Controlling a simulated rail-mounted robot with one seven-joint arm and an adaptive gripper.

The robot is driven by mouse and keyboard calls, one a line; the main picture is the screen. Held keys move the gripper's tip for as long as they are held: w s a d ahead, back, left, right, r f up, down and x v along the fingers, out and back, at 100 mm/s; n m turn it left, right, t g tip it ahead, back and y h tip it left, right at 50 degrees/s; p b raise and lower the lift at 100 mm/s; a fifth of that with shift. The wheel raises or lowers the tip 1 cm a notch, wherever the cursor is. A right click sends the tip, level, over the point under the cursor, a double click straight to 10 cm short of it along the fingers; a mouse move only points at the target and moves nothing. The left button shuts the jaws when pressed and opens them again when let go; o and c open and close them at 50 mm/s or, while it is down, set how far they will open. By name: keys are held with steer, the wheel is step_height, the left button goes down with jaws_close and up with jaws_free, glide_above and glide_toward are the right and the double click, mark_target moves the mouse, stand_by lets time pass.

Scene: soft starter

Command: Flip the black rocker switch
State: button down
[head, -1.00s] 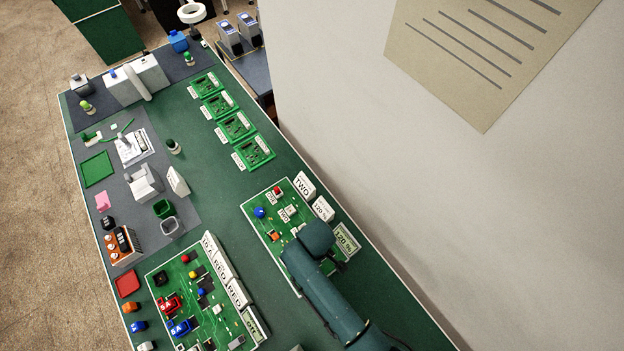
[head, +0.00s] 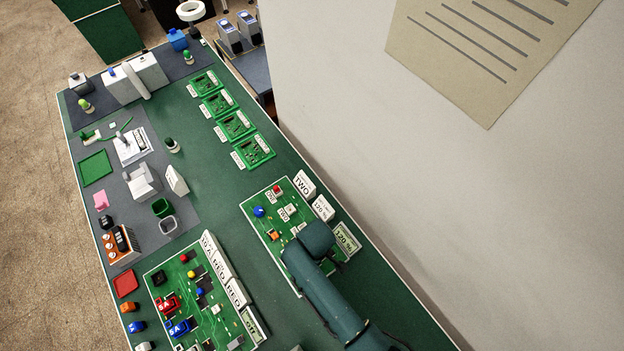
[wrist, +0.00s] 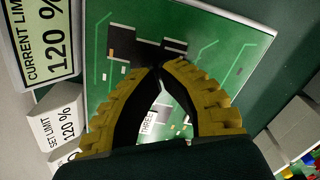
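My gripper (wrist: 159,70) is over the right-hand green circuit board (head: 262,238). Its two yellow-ribbed fingers meet at the tips, with nothing visible held between them. Just beyond the tips in the wrist view is a dark black part (wrist: 148,48) on the board (wrist: 205,30). It may be the black rocker switch, but its shape and tilt are unclear; whether the tips touch it cannot be told. A label reading THREE (wrist: 147,123) shows between the fingers. In the head view my arm hides this part of the board.
A CURRENT LIMIT 120 % display (head: 346,240) and a SET LIMIT 120 % block (head: 323,208) stand along the board's right edge. A red button (head: 277,190) and blue knob (head: 258,211) are on the board. Another crowded board (head: 228,325) lies to the left.

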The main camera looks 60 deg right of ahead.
steer(key=shift+f+b, duration=0.35)
steer(key=shift+f, duration=0.25)
steer(key=shift+r, duration=0.1)
step_height(320, 180, up, 7)
steer(key=p, duration=0.7)
steer(key=shift+p, duration=0.4)
